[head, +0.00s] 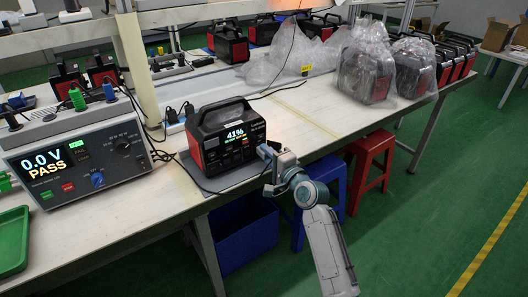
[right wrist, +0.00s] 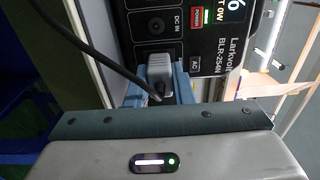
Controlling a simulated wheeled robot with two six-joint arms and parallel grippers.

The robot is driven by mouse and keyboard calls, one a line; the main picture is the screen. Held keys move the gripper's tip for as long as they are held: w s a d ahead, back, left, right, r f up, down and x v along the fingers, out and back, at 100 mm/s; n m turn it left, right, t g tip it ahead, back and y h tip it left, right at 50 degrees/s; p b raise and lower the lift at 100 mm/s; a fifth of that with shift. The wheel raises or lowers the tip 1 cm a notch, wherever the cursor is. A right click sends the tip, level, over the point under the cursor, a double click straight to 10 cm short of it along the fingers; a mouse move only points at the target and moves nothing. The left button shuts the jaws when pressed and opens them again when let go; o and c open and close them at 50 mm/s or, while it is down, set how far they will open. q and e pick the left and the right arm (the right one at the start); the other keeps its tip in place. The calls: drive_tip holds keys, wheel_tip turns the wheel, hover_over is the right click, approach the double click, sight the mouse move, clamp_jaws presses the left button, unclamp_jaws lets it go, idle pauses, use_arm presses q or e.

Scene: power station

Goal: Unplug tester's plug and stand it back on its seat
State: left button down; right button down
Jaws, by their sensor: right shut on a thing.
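The tester (head: 78,160) stands at the left and its screen reads 0.0 V PASS. The black and red power station (head: 225,135) stands to its right on a grey mat, showing 41%. My right gripper (head: 266,154) is at the power station's front right. In the right wrist view its blue fingers are shut on a grey plug (right wrist: 159,73) with a black cable (right wrist: 105,62). The plug is against the power station's front panel (right wrist: 190,30), beside the DC IN socket; its prongs are hidden. My left gripper is out of view. I cannot pick out the plug's seat.
Coloured plugs, green (head: 77,98) and blue (head: 109,91), stand on top of the tester. A green tray (head: 12,240) is at the near left. Bagged power stations (head: 366,70) are farther right. Red (head: 371,150) and blue stools stand below the table edge.

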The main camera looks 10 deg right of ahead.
drive_tip(key=shift+s+d, duration=0.1)
drive_tip(key=shift+s, duration=0.15)
drive_tip(key=shift+p+v, duration=0.95)
drive_tip(key=shift+v, duration=0.85)
